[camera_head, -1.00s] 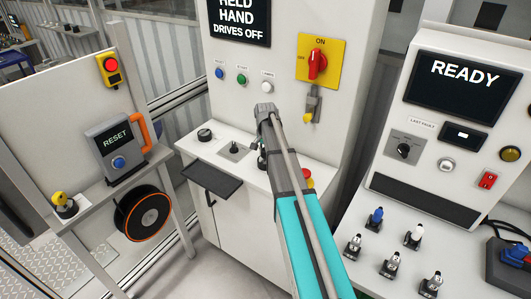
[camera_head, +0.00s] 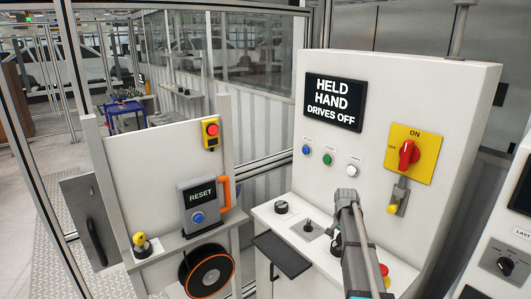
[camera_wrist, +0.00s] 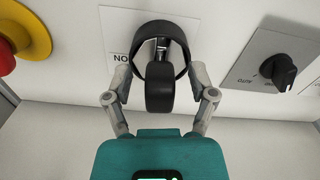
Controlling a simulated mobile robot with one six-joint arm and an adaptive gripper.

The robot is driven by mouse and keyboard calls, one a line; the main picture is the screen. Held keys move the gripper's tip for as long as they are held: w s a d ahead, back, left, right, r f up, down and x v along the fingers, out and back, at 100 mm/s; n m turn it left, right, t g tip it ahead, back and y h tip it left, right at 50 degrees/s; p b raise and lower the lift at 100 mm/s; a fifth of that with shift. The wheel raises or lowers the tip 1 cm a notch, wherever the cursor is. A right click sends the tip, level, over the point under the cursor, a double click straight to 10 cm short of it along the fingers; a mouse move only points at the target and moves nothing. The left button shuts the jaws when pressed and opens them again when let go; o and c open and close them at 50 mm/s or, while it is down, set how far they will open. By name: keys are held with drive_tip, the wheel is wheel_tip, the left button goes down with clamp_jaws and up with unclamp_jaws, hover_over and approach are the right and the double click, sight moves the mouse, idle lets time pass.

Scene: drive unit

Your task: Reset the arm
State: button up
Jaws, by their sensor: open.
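A grey RESET box (camera_head: 203,205) with a blue button (camera_head: 198,217) and orange handle sits on a shelf at the left. The console screen (camera_head: 334,102) reads HELD HAND DRIVES OFF. My arm reaches to the console desk in the head view, where its gripper cannot be clearly made out. In the wrist view my gripper (camera_wrist: 160,82) is open, its grey fingers on either side of a black looped control (camera_wrist: 160,55) on a pale panel. Whether they touch it cannot be told. A label partly reading NO (camera_wrist: 121,57) is beside it.
A red mushroom button on yellow (camera_wrist: 20,40) is left of my gripper, and a black rotary knob (camera_wrist: 280,72) is to the right. The console has a red main switch (camera_head: 408,154), small buttons, a joystick (camera_head: 308,227) and a black ledge (camera_head: 283,255). A cable reel (camera_head: 206,270) hangs below the shelf.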

drive_tip(key=s+a+n, duration=0.4)
drive_tip(key=s+a, duration=0.4)
drive_tip(key=s, duration=0.4)
drive_tip(key=s+a+n, duration=0.5)
drive_tip(key=s+a, duration=0.4)
drive_tip(key=s, duration=0.4)
